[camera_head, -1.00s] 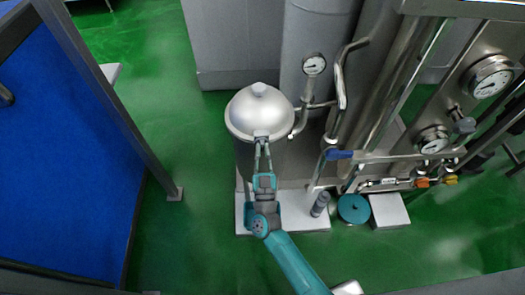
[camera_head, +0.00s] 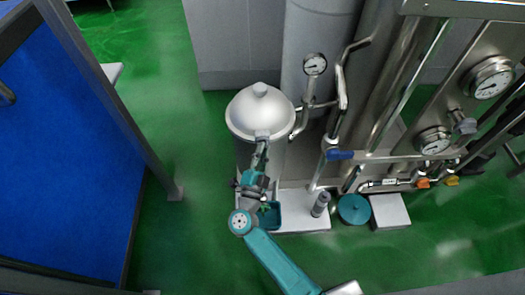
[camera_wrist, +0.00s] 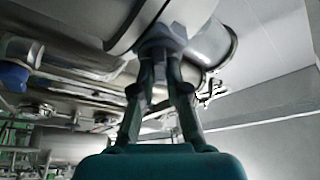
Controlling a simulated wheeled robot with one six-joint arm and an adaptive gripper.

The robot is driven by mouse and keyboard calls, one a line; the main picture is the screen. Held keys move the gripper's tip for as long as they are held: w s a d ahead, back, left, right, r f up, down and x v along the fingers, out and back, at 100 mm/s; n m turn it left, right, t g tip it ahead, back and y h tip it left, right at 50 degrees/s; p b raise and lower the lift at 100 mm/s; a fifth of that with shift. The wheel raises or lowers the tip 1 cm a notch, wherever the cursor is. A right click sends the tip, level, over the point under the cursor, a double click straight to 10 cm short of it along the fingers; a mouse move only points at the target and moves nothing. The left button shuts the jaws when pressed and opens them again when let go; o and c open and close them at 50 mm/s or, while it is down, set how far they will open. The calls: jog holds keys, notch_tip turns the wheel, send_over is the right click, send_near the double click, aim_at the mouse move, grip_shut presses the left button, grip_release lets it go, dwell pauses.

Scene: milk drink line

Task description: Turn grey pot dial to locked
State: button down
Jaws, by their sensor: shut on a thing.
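The grey pot (camera_head: 260,108) with its domed lid and top knob stands left of the steel tank in the head view. Its dial (camera_head: 262,134) is a small grey block on the pot's near side, at the lid's rim. My gripper (camera_head: 261,147) reaches up to it from below, its fingers seen nearly edge-on. In the wrist view the dial (camera_wrist: 161,40) sits between the tips of my gripper (camera_wrist: 160,62), which is shut on it. The fingers hide part of the dial, and I cannot read any lock mark.
A pressure gauge (camera_head: 314,64) and bent pipes stand close to the pot's right. A blue-handled valve (camera_head: 339,155) and a teal round lid (camera_head: 354,208) are further right. A blue panel (camera_head: 60,150) stands at the left, with clear green floor between it and the pot.

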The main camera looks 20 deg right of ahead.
jog(key=m+g, duration=0.1)
jog(key=m, duration=0.3)
jog(key=m+g, duration=0.2)
jog(key=m, duration=0.2)
jog(key=shift+r, duration=0.1)
jog(key=shift+m, duration=0.5)
jog(key=c, duration=1.2)
grip_release()
jog(key=v, duration=1.2)
jog(key=shift+r, duration=0.3)
